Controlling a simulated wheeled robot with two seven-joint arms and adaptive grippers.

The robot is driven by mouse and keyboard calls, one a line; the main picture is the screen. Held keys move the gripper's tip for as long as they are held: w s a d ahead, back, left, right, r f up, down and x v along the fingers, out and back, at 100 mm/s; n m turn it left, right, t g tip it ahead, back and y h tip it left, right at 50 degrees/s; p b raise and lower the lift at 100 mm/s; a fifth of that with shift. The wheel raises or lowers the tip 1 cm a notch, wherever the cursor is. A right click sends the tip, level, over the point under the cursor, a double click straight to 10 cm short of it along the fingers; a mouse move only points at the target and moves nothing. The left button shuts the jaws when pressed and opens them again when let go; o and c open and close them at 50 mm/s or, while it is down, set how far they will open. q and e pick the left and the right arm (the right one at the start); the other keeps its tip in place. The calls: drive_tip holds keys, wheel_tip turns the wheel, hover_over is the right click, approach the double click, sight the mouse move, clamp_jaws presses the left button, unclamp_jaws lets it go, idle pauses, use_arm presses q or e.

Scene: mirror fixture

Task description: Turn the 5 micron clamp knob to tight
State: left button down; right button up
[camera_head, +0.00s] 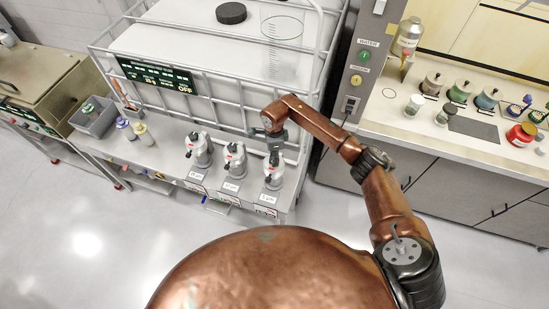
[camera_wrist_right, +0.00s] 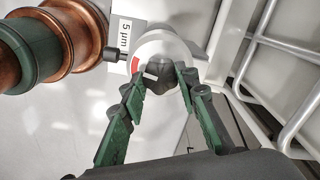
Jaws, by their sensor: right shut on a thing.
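The 5 micron fixture (camera_head: 273,181) is the rightmost of three white and grey fixtures along the front of the bench. Its "5 µm" label (camera_wrist_right: 125,36) shows in the right wrist view. There, the dark lobed clamp knob (camera_wrist_right: 161,70) sits on the pale round body (camera_wrist_right: 172,43), with a red mark and a white mark at its left side. My right gripper (camera_wrist_right: 162,80) has its green fingers closed on either side of this knob. In the head view my right gripper (camera_head: 275,147) comes down on the fixture from above and hides its top. My left gripper is not in view.
Two similar fixtures, the middle one (camera_head: 234,160) and the left one (camera_head: 199,151), stand to the left. A white wire frame (camera_head: 215,100) rises close behind them. A grey control column (camera_head: 366,65) and a counter with bottles are at the right.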

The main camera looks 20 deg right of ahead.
drive_tip(key=m+b, duration=0.2)
drive_tip(key=m, duration=0.1)
drive_tip(key=shift+f+m, duration=0.15)
drive_tip(key=shift+m, duration=0.15)
drive_tip(key=m+b, duration=0.1)
drive_tip(key=m, duration=0.3)
drive_tip(key=shift+s+m+b, duration=0.1)
drive_tip(key=shift+m+b, duration=0.2)
drive_tip(key=m, duration=0.3)
drive_tip(key=shift+m+b, duration=0.3)
drive_tip(key=shift+b, duration=0.1)
drive_tip(key=m, duration=0.4)
drive_tip(key=shift+m, duration=0.3)
drive_tip(key=m, duration=0.9)
drive_tip(key=m+p, duration=0.1)
drive_tip(key=m, duration=0.3)
drive_tip(key=shift+a+r, duration=0.1)
drive_tip(key=shift+r, duration=0.1)
drive_tip(key=shift+m+p, duration=0.65)
drive_tip(key=shift+m, duration=1.75)
